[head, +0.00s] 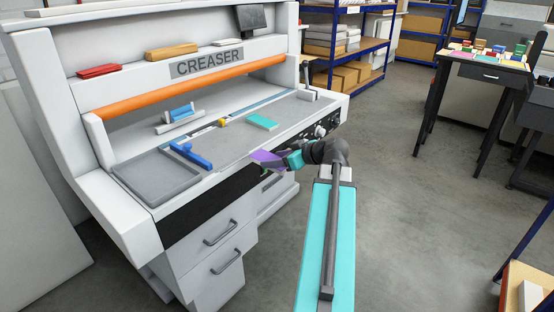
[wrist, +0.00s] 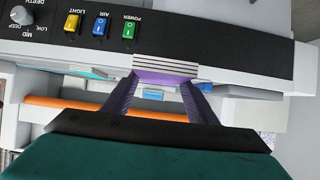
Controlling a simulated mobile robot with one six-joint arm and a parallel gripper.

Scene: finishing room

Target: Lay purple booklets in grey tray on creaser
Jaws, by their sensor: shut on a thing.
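The purple booklet (head: 266,160) is held in my gripper (head: 283,160), in front of the creaser's front edge near the dark control strip. In the wrist view the booklet (wrist: 163,78) lies between the two fingers, with striped page edges showing. My gripper (wrist: 160,98) is shut on it. The grey tray (head: 152,197) lies on the left end of the creaser's bed (head: 232,146), left of my gripper and apart from it. It looks empty. I cannot make out another purple booklet.
A blue bar-shaped tool (head: 190,156) lies by the tray's right edge. A teal pad (head: 262,121), a small yellow piece (head: 222,122) and a blue-and-white block (head: 179,114) are on the bed. An orange roller (head: 185,88) spans above. Switches (wrist: 100,25) line the front.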

